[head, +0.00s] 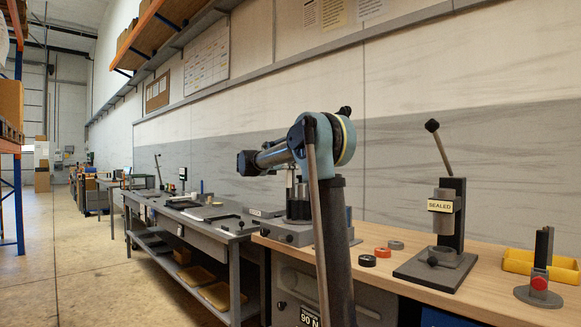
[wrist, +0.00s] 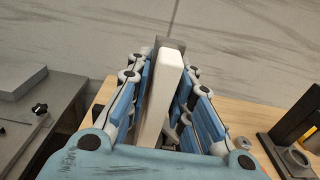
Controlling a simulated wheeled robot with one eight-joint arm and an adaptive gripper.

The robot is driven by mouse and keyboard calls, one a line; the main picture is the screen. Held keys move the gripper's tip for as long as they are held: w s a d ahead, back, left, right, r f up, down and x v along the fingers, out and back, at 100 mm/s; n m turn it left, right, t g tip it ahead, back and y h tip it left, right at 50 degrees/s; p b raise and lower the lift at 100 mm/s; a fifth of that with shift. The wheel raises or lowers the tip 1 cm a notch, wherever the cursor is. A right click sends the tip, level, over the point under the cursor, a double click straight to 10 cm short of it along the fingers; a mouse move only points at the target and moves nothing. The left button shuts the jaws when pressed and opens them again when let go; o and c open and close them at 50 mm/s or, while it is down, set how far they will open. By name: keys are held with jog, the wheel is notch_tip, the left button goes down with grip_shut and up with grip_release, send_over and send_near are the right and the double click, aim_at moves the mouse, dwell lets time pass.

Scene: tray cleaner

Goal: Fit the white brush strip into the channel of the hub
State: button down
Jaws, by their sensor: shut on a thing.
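My gripper (wrist: 170,85) shows in the wrist view with its blue-padded fingers closed on both sides of the white brush strip (wrist: 166,72). The strip is a long pale bar, held lengthwise between the fingers and pointing away from the camera. A grey piece (wrist: 160,42) shows just behind the strip's far end; I cannot tell whether they touch. In the head view my arm hides the gripper and strip. A grey fixture with upright cylindrical parts (head: 299,205) stands on the bench behind my arm. I cannot make out the hub's channel in either view.
A press labelled SEALED (head: 446,215) stands on the wooden bench at right, near a yellow bin (head: 520,262) and a red-button post (head: 539,283). A grey workbench (head: 190,207) extends left.

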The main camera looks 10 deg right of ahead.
aim_at(286, 178)
jog(key=shift+f, duration=2.2)
jog(key=shift+s+f, duration=0.1)
jog(key=shift+f, duration=0.8)
dwell(0.3)
jog(key=shift+r, duration=0.1)
jog(key=shift+r, duration=0.55)
jog(key=shift+f, duration=0.65)
dwell(1.4)
jog(key=c, duration=1.3)
grip_release()
jog(key=shift+c, duration=0.2)
jog(key=v, duration=1.2)
